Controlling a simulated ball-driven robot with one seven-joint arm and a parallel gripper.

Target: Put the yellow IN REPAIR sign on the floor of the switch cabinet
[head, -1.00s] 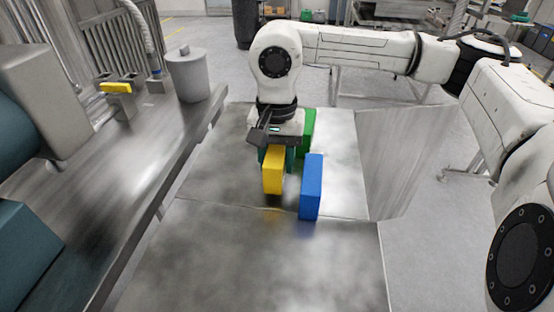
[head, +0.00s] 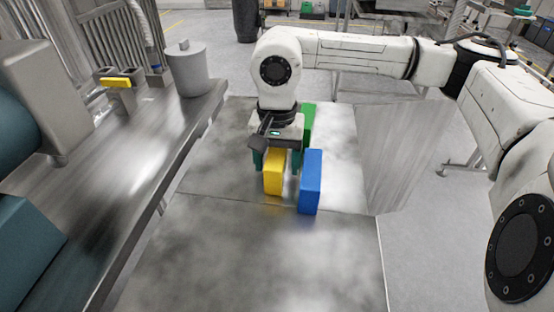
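The yellow sign (head: 273,174) is an upright yellow block whose lettering I cannot make out. It stands on the grey metal surface (head: 235,255), its lower edge meeting its reflection. My gripper (head: 276,163) points down over it, with teal fingers spread on either side of it. The gripper looks open, with a gap beside the sign. A blue block (head: 311,181) stands close to the right of it, and a green block (head: 309,122) stands behind, partly hidden by my gripper. I cannot tell which part is the switch cabinet.
A machine bench (head: 130,165) runs along the left, with a grey canister (head: 187,70) and a small yellow-topped part (head: 118,82). A slanted grey panel (head: 405,150) borders the surface on the right. The front of the metal surface is clear.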

